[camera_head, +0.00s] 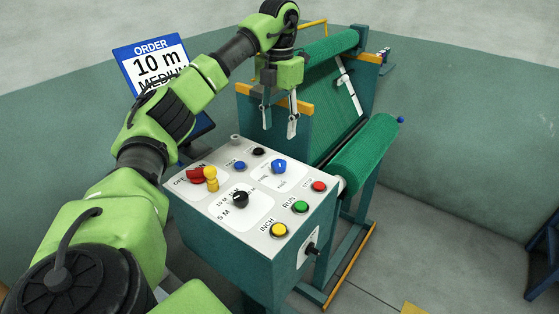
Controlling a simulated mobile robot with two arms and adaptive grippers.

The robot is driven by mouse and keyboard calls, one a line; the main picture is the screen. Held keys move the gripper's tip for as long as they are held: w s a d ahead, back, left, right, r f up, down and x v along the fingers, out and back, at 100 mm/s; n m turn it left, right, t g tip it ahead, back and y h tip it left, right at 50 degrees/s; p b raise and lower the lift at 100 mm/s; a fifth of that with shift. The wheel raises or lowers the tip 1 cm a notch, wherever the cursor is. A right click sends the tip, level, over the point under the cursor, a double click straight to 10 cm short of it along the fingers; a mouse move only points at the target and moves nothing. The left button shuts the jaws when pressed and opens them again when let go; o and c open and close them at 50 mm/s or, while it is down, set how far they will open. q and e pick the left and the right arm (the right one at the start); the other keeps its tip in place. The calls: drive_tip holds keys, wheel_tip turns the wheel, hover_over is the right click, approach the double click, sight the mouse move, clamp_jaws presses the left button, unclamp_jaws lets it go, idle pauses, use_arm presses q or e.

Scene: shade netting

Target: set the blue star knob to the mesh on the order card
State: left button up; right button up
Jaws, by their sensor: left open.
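The blue star knob (279,167) sits at the back right of the control box's white top panel. Small labels around it are too small to read. The order card (154,63) stands behind my left arm and reads "ORDER 10 m" and "MEDIUM", the last word partly covered by the arm. My left gripper (279,130) points down, open and empty, above and behind the blue knob, apart from it. My right gripper is not in view.
The control box (246,251) also carries a black knob (240,199), a red and yellow switch (205,176), and yellow (279,230), green (300,207) and red (319,186) buttons. Behind it stands the netting machine with a green roll (364,154).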

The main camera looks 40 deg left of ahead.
sight(279, 163)
use_arm(q)
wheel_tip(279, 163, down, 12)
drive_tip(key=shift+r+p, duration=0.1)
drive_tip(key=shift+p, duration=0.9)
drive_tip(key=c, duration=1.1)
